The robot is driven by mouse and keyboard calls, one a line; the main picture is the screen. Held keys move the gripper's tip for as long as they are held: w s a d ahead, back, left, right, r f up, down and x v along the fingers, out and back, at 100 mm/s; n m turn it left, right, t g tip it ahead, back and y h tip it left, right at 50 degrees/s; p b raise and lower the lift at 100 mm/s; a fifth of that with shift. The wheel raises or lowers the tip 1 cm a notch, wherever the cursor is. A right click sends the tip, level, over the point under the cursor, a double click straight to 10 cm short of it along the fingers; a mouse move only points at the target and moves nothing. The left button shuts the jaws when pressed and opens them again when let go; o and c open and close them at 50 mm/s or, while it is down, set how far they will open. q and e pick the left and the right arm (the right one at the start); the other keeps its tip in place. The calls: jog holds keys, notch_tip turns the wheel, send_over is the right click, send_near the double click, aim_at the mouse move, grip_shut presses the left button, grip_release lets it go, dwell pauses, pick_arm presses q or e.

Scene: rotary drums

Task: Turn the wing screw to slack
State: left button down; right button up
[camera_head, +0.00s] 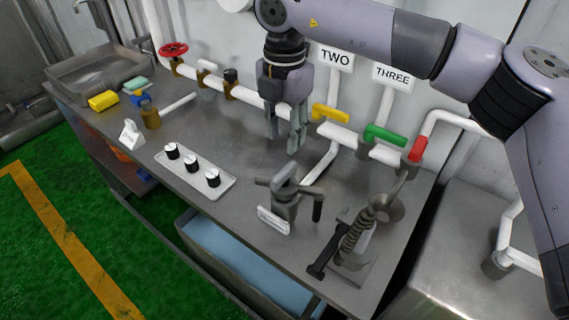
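A grey winged screw (286,190) stands upright on the steel bench, with one wing pointing left and the other bending down at the right. A white label plate hangs at its front; I cannot read its text. My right gripper (285,138) hangs from the arm coming in from the right, fingers pointing down. It is above the bench, behind and apart from the winged screw. Its fingers look spread apart with nothing between them. My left gripper is not in view.
A pipe with a red wheel (173,49), a yellow handle (331,113), a green handle (385,135) and a red handle (418,148) runs along the back. A knob panel (226,184) lies left of the screw. A spring-like crank device (355,240) stands close at its right.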

aim_at(285, 170)
notch_tip(285, 170, down, 9)
jog(key=shift+f+p, duration=0.2)
jog(key=shift+p, duration=0.95)
jog(key=shift+w+f, duration=0.15)
jog(key=shift+f, duration=0.35)
grip_shut()
